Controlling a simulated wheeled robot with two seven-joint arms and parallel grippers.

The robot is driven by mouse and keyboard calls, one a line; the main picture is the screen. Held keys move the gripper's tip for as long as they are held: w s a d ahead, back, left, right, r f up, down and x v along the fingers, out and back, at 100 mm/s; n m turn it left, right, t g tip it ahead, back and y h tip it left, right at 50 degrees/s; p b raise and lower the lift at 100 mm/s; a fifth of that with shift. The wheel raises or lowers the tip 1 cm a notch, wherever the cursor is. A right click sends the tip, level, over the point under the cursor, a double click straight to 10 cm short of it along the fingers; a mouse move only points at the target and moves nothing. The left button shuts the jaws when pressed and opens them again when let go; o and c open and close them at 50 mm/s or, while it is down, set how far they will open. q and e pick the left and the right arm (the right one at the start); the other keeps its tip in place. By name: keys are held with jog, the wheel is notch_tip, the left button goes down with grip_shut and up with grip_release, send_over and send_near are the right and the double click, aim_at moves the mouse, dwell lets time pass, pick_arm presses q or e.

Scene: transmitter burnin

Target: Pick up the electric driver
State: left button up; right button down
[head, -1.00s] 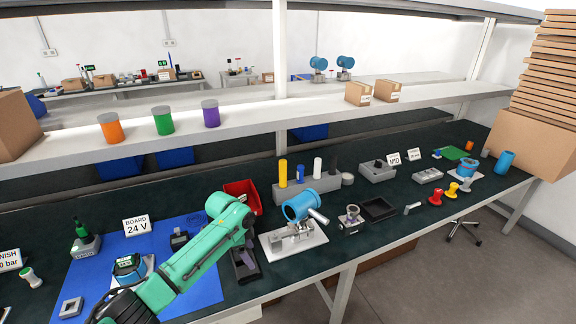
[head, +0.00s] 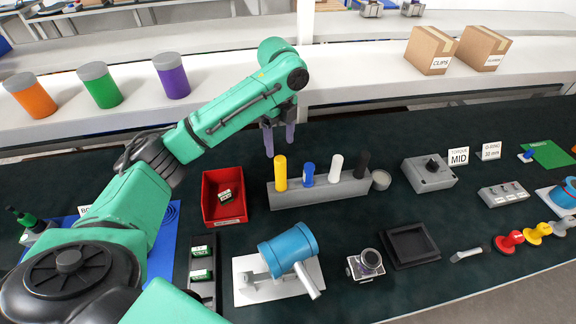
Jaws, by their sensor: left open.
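No thing in view is labelled as the electric driver. A grey rack block (head: 325,191) holds upright cylinders: yellow (head: 280,173), blue (head: 308,174), white (head: 335,168) and black (head: 362,165). I cannot tell whether one of them is the driver. My left gripper (head: 279,143) points down with its two fingers apart and empty. It appears just above and behind the yellow cylinder, at the rack's left end, with no clear contact. My right gripper is not in view.
A red bin (head: 223,204) stands left of the rack. A blue clamp device (head: 288,249) on a white plate and a black tray (head: 409,245) lie in front. A grey knob box (head: 429,172) is at right. A shelf (head: 350,60) with canisters and boxes runs behind.

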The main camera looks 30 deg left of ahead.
aim_at(278, 161)
pick_arm(q)
jog(key=f, duration=0.1)
jog(key=s+f, duration=0.1)
jog(key=s+f+p, duration=0.1)
jog(key=shift+f, duration=0.35)
jog(key=shift+w+f, duration=0.2)
jog(key=shift+f, duration=0.65)
jog(key=f+p, duration=0.1)
jog(key=f, duration=0.2)
jog(key=w+f+p, duration=0.1)
jog(key=f, duration=0.1)
jog(key=shift+w+f, duration=0.1)
jog(key=shift+f, duration=0.55)
grip_shut()
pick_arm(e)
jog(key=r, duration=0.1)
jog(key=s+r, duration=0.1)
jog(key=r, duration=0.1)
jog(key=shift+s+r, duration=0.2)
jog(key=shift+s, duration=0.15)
